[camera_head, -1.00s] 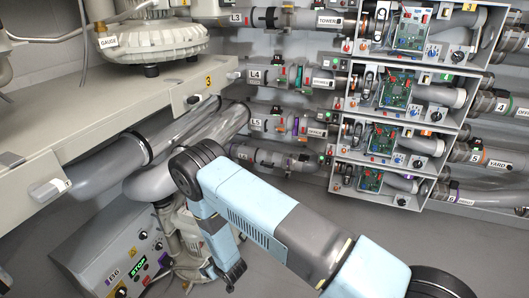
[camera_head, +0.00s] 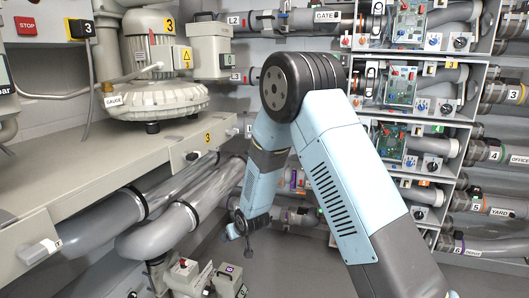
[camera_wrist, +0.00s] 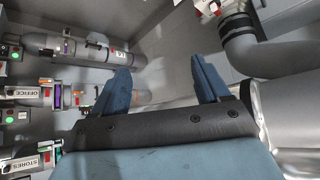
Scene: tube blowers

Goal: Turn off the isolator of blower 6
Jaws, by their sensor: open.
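Blower 6 and its isolator cannot be told for sure in either view. At the bottom of the head view a grey box with a red part on top (camera_head: 185,268) stands beside another grey box with a small purple tag (camera_head: 229,270), whose mark is too small to read for certain. Both are cut off by the lower edge. My gripper (camera_head: 238,236) hangs just above and right of these boxes in the head view, apart from them. In the wrist view its two blue fingers (camera_wrist: 161,75) are spread wide with nothing between them.
A blower marked 3 (camera_head: 158,75) stands on a bench (camera_head: 95,170) at left. Large grey pipes (camera_head: 165,235) run below it. Labelled pipes and open circuit boxes (camera_head: 418,95) cover the back wall. The wrist view shows an OFFICE pipe (camera_wrist: 62,95) at left and a wide grey pipe (camera_wrist: 285,65) at right.

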